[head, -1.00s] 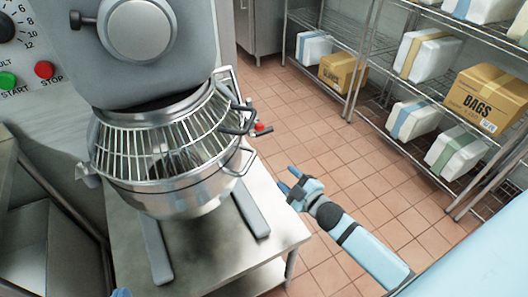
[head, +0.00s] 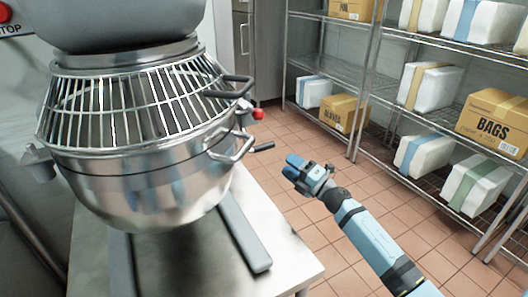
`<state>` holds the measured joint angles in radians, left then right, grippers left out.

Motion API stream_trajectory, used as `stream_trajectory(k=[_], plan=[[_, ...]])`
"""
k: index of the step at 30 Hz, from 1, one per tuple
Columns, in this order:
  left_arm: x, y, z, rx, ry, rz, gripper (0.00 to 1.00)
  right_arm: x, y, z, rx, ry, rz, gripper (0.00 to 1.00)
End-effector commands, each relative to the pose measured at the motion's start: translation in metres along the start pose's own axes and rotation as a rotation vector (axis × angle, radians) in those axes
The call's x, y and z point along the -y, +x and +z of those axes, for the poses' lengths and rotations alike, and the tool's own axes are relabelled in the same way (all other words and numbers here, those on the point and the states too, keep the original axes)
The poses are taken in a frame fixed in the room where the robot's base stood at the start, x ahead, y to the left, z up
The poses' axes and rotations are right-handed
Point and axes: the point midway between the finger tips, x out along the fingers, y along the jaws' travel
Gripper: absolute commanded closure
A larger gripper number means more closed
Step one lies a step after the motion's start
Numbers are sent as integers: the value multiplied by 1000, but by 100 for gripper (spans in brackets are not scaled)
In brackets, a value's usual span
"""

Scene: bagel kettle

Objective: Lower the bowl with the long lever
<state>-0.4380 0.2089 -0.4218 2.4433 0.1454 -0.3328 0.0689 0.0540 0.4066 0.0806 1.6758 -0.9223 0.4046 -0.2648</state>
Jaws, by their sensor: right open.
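The steel mixer bowl (head: 150,190) hangs under the mixer head, with a wire guard (head: 130,105) around its top. At its right side are a black guard handle (head: 228,88), a steel loop handle (head: 232,150), a red ball knob (head: 258,114) and a black-tipped lever end (head: 263,147). Which of these belongs to the long lever is partly hidden behind the bowl and handles. My right gripper (head: 291,166) is open and empty, to the right of the black lever end and apart from it in the picture. My left gripper is not in view.
A steel table (head: 275,240) stands under the bowl, with a grey mixer foot (head: 243,235) on it. Wire shelves (head: 425,120) with boxes and wrapped packs stand at the right and back. The tiled floor (head: 320,235) between is clear.

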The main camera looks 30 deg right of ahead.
Motion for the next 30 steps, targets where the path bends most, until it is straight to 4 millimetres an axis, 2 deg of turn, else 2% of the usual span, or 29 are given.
stream_trajectory(k=[3, 9, 15, 21, 28, 29, 30], plan=[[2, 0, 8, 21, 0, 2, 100, 1, 27, 0, -1, -2, 3, 51], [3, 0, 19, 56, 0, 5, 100, 2, 69, 0, 0, 1, 2, 51], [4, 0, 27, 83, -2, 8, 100, 1, 96, 0, 1, 2, 1, 51], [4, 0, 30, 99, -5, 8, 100, 1, 106, 0, 1, 2, 0, 51], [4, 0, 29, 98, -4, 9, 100, 1, 107, 0, 1, 3, -1, 51], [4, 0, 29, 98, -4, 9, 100, 1, 107, 0, 1, 3, 0, 56], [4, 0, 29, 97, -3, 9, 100, 1, 107, 0, 1, 3, 0, 65]])
